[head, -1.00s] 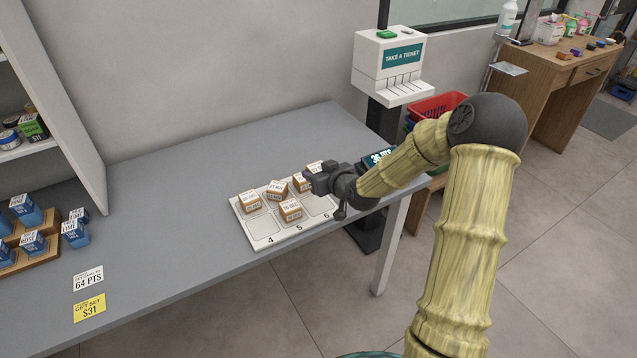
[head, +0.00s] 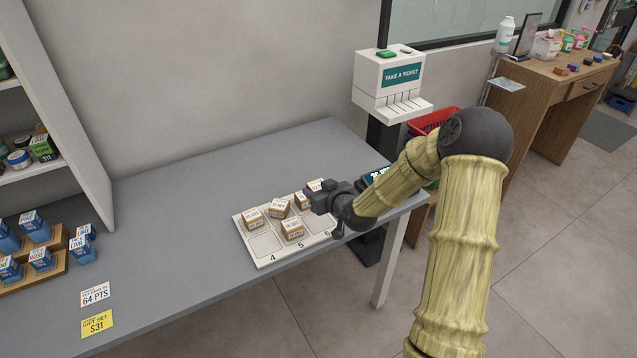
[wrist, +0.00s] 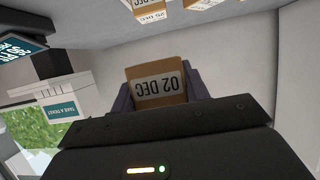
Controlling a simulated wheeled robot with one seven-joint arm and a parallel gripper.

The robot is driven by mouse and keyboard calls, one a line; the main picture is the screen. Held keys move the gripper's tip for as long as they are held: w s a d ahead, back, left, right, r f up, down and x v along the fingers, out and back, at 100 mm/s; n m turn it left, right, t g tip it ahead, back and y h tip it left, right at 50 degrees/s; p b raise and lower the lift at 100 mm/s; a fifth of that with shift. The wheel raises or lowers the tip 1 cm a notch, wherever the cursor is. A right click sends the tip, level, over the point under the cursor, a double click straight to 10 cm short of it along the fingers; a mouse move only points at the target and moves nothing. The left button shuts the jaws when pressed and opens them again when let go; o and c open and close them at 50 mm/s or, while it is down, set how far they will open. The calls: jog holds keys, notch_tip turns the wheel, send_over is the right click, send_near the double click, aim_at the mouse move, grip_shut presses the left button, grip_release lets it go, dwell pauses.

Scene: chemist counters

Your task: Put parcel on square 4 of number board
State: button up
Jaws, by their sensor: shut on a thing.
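The white number board (head: 264,263) lies on the grey counter, with 4, 5 and 6 printed along its front edge. Square 4 (head: 264,244), front left, is bare. One brown parcel (head: 291,231) stands on square 5. Others stand in the back row, at the left (head: 253,219) and in the middle (head: 279,208). My gripper (head: 313,200) is over the board's right part and hides some of it. In the wrist view it is shut on a brown parcel (wrist: 158,82) labelled 02 DEC. Which parcel in the head view is the held one is hard to tell.
A white ticket machine (head: 389,80) on a dark post stands behind the counter's right end.

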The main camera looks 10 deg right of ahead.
jog(key=shift+m+h, duration=0.6)
jog(key=shift+h, duration=0.1)
jog(key=s+r+p, duration=0.1)
jog(key=p, duration=0.3)
jog(key=s+r+p, duration=0.2)
jog(key=p, duration=0.2)
jog(key=shift+a+r+p, duration=0.2)
jog(key=shift+r+p, duration=0.1)
jog(key=shift+p, duration=0.1)
jog(key=m+h+p, duration=0.2)
jog(key=h+p, duration=0.1)
jog(key=p, duration=1.1)
send_near(313, 182)
jog(key=s+d+r, duration=0.2)
jog(key=s, duration=0.1)
jog(key=shift+s+f+t, duration=0.1)
jog(key=shift+s+t, duration=0.1)
jog(key=shift+t, duration=0.2)
